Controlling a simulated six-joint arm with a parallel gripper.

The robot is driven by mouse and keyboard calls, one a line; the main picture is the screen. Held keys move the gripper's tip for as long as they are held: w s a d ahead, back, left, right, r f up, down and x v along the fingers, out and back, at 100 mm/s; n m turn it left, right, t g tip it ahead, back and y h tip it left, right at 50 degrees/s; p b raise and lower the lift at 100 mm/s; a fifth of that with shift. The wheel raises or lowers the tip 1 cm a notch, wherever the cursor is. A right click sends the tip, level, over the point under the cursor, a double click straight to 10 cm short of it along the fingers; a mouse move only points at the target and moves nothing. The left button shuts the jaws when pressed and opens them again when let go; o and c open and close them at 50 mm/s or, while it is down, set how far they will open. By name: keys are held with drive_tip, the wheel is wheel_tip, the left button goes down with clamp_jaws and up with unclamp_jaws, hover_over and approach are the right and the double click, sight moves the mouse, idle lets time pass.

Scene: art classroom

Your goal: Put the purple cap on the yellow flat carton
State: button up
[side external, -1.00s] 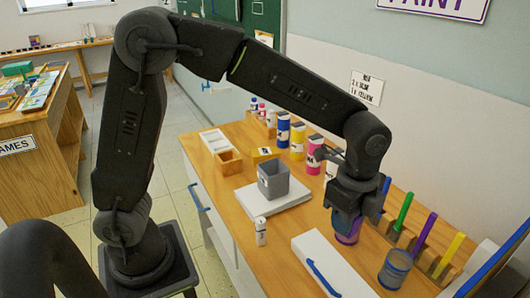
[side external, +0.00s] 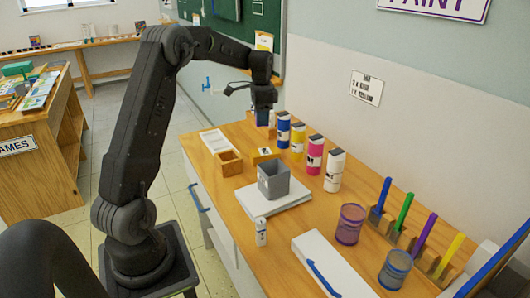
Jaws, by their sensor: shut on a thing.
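The yellow flat carton (side external: 257,157) lies on the wooden bench behind the grey bin, with a pale label on its top. My gripper (side external: 263,123) points down above and slightly behind the carton in the picture, clear of it. It is shut on the purple cap, a small dark purple-blue piece that is mostly hidden between the fingers. The purple jar (side external: 349,224) stands on the bench at the right, apart from my gripper.
A grey bin (side external: 273,185) stands on a white slab (side external: 275,205) in front of the carton. A wooden box (side external: 229,166) is left of it. Several paint bottles (side external: 315,158) line the wall side. A blue jar (side external: 394,270) and a marker rack (side external: 408,240) are at the right.

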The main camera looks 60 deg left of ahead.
drive_tip(key=s+a+n, duration=0.4)
drive_tip(key=s+a, duration=0.4)
drive_tip(key=a, duration=0.5)
hover_over(258, 153)
wheel_tip(258, 153, down, 12)
drive_tip(key=shift+d+f, duration=0.1)
drive_tip(key=shift+f, duration=2)
drive_tip(key=shift+f, duration=0.1)
drive_tip(key=o, duration=0.9)
drive_tip(key=shift+c, duration=0.2)
